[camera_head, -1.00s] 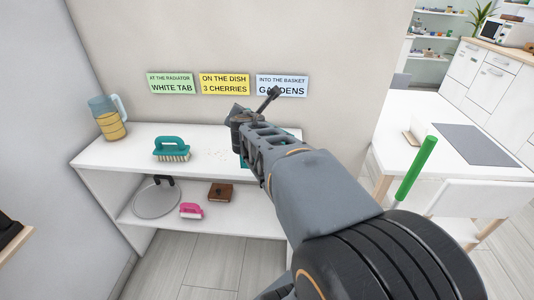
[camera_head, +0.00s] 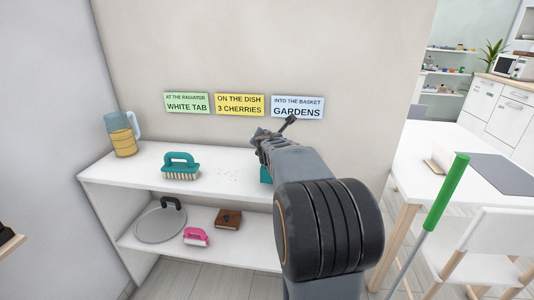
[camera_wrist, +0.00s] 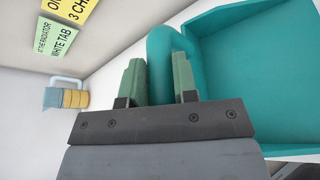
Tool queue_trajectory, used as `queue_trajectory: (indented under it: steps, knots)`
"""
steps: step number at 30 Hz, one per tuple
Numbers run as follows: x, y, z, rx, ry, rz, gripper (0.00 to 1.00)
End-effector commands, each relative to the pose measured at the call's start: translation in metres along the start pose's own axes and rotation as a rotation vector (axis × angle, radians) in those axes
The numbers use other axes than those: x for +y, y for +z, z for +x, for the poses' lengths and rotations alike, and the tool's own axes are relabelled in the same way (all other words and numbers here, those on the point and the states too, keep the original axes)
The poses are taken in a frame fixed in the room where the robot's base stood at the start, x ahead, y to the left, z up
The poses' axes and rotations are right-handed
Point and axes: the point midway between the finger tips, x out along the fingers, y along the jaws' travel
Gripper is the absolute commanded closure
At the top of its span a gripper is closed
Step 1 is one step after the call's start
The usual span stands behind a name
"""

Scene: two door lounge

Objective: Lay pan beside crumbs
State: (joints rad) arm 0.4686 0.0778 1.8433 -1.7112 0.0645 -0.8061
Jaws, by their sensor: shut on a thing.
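The teal pan (camera_wrist: 255,70) is a dustpan with a rounded handle. In the wrist view my gripper (camera_wrist: 158,82) is shut on that handle, with one green finger pad on each side. In the head view only a small teal part of the pan (camera_head: 265,174) shows beside my arm, at the shelf top, and the rest is hidden. My gripper itself is mostly hidden behind my arm there. The crumbs (camera_head: 229,173) are small pale specks on the white shelf top, left of the pan. I cannot tell whether the pan touches the shelf.
A teal brush (camera_head: 181,168) stands left of the crumbs, and a jug (camera_head: 123,135) stands at the far left end of the white shelf (camera_head: 150,162). A grey round pan (camera_head: 160,225), pink brush (camera_head: 196,237) and brown box (camera_head: 229,219) are on the lower shelf. A white table (camera_head: 420,185) stands right.

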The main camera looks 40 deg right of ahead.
Motion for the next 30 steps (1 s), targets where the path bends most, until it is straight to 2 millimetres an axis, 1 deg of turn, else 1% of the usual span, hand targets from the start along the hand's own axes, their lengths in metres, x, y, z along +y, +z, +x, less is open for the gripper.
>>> queue_trajectory:
  steps: [2, 6, 9, 17, 21, 22, 30]
  knots:
    - [-0.007, -0.007, 0.01, 0.0, -0.001, -0.001, 1.0]
    - [-0.016, -0.021, 0.014, -0.001, 0.001, -0.001, 1.0]
    - [-0.02, -0.027, 0.017, -0.002, 0.002, -0.001, 1.0]
    - [-0.019, -0.025, 0.016, -0.003, 0.002, -0.001, 1.0]
    - [-0.021, -0.028, 0.017, -0.002, 0.002, 0.0, 1.0]
    - [-0.021, -0.029, 0.017, -0.002, 0.002, 0.0, 0.72]
    - [-0.02, -0.028, 0.017, -0.002, 0.002, 0.0, 0.47]
